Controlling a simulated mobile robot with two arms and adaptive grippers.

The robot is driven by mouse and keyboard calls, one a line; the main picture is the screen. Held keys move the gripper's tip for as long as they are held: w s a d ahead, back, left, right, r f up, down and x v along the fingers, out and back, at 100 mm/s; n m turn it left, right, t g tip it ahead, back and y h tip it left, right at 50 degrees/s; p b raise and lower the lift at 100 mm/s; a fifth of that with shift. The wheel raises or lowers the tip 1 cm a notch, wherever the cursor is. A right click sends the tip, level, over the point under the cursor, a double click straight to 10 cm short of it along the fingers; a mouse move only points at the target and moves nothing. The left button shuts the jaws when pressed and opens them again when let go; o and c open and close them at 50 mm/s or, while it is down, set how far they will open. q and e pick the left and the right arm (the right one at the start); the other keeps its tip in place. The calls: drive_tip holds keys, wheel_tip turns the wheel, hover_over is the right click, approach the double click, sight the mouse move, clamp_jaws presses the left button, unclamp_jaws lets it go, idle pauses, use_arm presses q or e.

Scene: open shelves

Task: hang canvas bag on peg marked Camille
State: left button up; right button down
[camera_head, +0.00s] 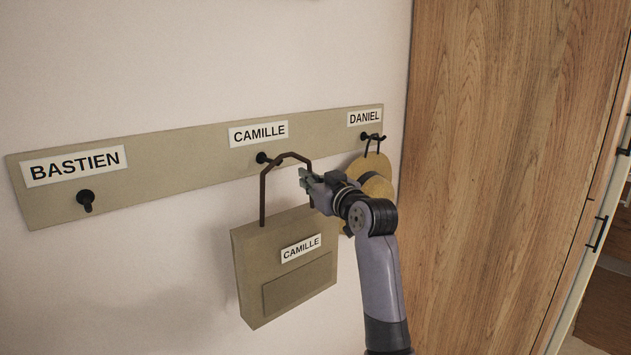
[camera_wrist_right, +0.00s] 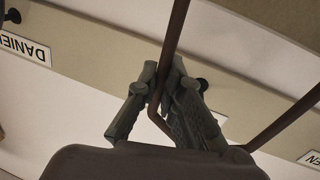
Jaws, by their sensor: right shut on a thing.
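The canvas bag (camera_head: 285,262) is tan with a brown handle (camera_head: 263,200) and a CAMILLE label. It hangs in front of the wall below the peg marked Camille (camera_head: 261,158). The handle's upper left corner overlaps this black peg in the head view; I cannot tell whether the handle is around it or just in front. My right gripper (camera_head: 305,178) is shut on the right side of the handle. In the right wrist view the gripper fingers (camera_wrist_right: 163,85) close around the brown handle (camera_wrist_right: 176,30), with a dark peg partly hidden behind them. My left gripper is out of view.
The tan rail (camera_head: 180,165) also bears the Bastien peg (camera_head: 86,198), which is empty, and the Daniel peg (camera_head: 372,137). A straw-coloured hat (camera_head: 375,184) hangs from Daniel's peg, close behind my right gripper. A wooden panel (camera_head: 500,150) stands at the right.

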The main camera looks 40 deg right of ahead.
drive_tip(key=w+f, duration=0.1)
drive_tip(key=w, duration=0.5)
drive_tip(key=shift+a, duration=0.2)
idle(0.4)
drive_tip(key=shift+f, duration=0.1)
idle(0.5)
drive_tip(key=c, duration=1.7)
unclamp_jaws()
drive_tip(key=shift+o, duration=0.2)
drive_tip(key=shift+f, duration=0.1)
drive_tip(key=s+a, duration=0.1)
drive_tip(key=s, duration=1.1)
drive_tip(key=shift+a, duration=0.25)
